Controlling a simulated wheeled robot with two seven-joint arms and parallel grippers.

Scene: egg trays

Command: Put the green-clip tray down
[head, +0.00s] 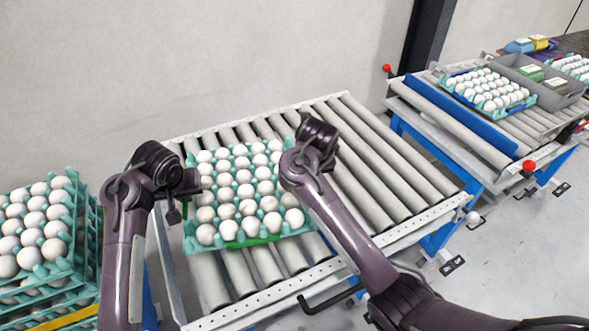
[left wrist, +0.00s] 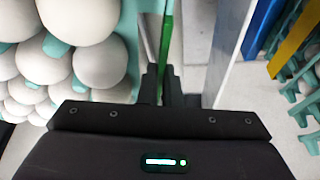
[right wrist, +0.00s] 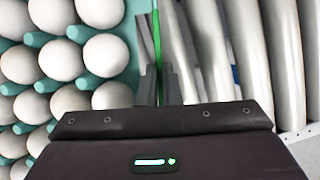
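The green-clip tray (head: 234,244) is teal, filled with white eggs, and has a green strip along its near edge. It is level at the left part of the roller conveyor (head: 385,180); I cannot tell whether it touches the rollers. My left gripper (left wrist: 162,84) is at the tray's left side, its fingers close together on a green edge strip (left wrist: 167,40). My right gripper (right wrist: 159,82) is at the right side, its fingers likewise closed on a thin green edge (right wrist: 156,35). In the head view, the arms hide parts of both sides.
A stack of teal egg trays (head: 83,235) stands at the far left. The rollers right of the tray are free. A second conveyor (head: 450,118) at the right holds another egg tray (head: 520,106) and a grey crate (head: 550,100). A wall stands behind.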

